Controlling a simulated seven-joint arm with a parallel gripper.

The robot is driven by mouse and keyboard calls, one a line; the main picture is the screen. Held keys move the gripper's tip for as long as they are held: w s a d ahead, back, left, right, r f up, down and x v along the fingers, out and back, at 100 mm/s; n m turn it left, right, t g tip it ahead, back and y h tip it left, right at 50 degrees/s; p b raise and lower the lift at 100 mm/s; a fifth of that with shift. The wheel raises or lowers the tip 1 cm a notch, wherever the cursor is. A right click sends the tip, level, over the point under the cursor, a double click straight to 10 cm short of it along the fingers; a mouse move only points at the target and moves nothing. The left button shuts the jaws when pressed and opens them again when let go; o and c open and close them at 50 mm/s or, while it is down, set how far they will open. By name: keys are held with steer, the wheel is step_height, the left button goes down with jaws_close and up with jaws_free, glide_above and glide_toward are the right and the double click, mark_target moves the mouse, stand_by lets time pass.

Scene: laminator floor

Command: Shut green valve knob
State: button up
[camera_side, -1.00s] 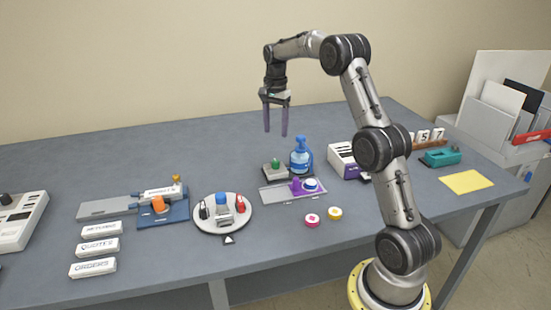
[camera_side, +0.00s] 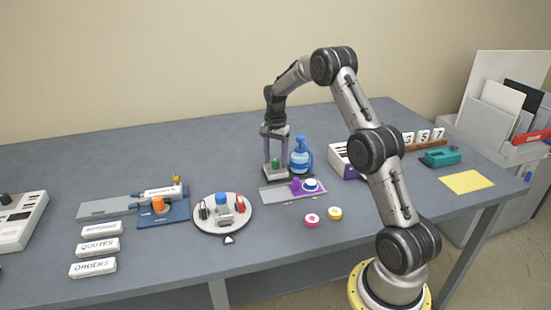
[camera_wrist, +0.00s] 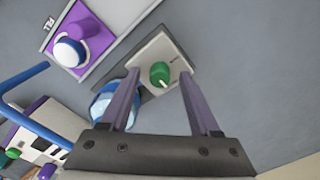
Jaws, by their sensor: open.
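The green valve knob (camera_side: 275,163) sits on a small block with a pale top plate (camera_wrist: 146,60) and a dark base, near the middle of the table. In the wrist view the knob (camera_wrist: 160,74) is round with a pale pointer line, and small marks lie beside it on the plate. My gripper (camera_side: 274,168) is open and points down over this block. Its two purple fingers stand on either side of the knob in the side view. In the wrist view the fingers (camera_wrist: 156,100) also lie either side of it. I cannot tell whether either finger touches it.
A blue bottle (camera_side: 300,156) stands close to the right of the block. A grey plate with a purple piece (camera_side: 295,187) and a blue-white button (camera_side: 311,185) lies just in front. A round white tray (camera_side: 236,222) is to the front left. The table behind is clear.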

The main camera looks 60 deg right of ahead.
jaws_close()
steer(key=shift+n, duration=0.4)
steer(key=n, duration=0.8)
steer(key=shift+n, duration=0.3)
steer(key=n, duration=0.4)
steer(key=shift+r, duration=0.1)
steer(key=shift+n, duration=2.2)
